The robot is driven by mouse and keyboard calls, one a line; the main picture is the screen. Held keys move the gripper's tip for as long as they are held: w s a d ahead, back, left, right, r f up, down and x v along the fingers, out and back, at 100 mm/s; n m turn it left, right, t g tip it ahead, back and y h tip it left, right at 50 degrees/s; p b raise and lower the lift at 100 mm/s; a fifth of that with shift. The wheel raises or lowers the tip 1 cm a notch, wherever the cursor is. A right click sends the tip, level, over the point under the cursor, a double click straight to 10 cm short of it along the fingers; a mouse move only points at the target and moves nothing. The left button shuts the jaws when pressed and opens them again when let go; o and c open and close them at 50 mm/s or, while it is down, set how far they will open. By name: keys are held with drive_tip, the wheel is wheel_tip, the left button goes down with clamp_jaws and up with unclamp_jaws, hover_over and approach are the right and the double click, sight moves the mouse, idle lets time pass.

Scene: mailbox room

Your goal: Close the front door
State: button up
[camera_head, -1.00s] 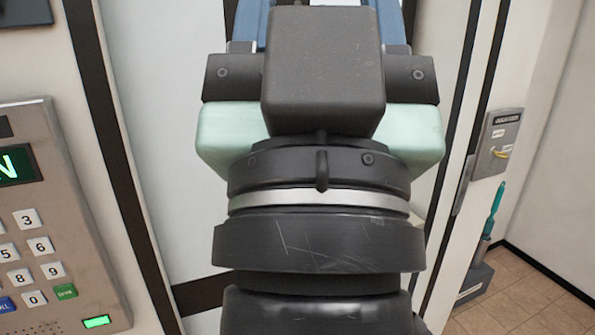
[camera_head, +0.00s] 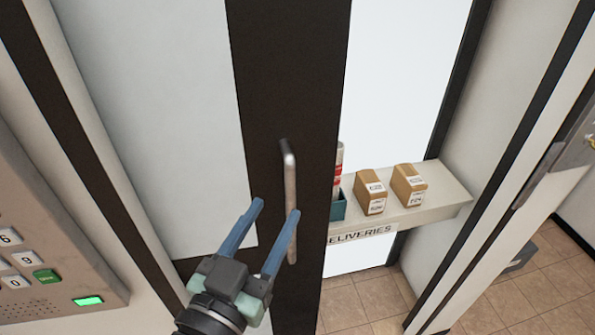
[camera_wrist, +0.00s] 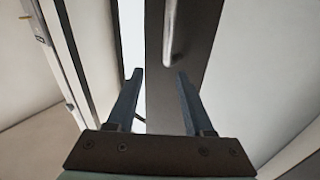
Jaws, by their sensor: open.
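The front door (camera_head: 295,60) is a pale panel with a wide dark edge strip, and it stands partly open with a gap to its right. Its dark strip also shows in the wrist view (camera_wrist: 190,45). A vertical metal bar handle (camera_head: 290,190) is fixed on this strip. My gripper (camera_head: 276,208) is open and empty in front of the door, its right finger overlapping the lower handle in the head view. In the wrist view, the handle (camera_wrist: 169,35) is ahead, between the lines of the two fingers. I cannot tell whether a finger touches it.
A keypad panel (camera_head: 50,240) is on the wall at left. Through the opening, a deliveries shelf (camera_head: 440,190) holds two brown boxes (camera_head: 372,190) and a teal container (camera_head: 338,208). A pale door frame (camera_head: 500,190) stands at right, with tiled floor (camera_head: 520,300) beyond.

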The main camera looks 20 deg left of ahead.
sight(288, 190)
wheel_tip(288, 190, down, 3)
drive_tip(key=s+a, duration=0.1)
drive_tip(key=s, duration=0.1)
drive_tip(key=shift+g, duration=0.3)
drive_tip(key=w+p, duration=0.5)
drive_tip(key=w, duration=0.6)
drive_tip(key=shift+w+a+f, duration=0.1)
drive_tip(key=shift+a, duration=0.05)
drive_tip(key=shift+w+f, duration=0.15)
drive_tip(key=shift+w, duration=0.55)
drive_tip(key=shift+c, duration=0.2)
clamp_jaws()
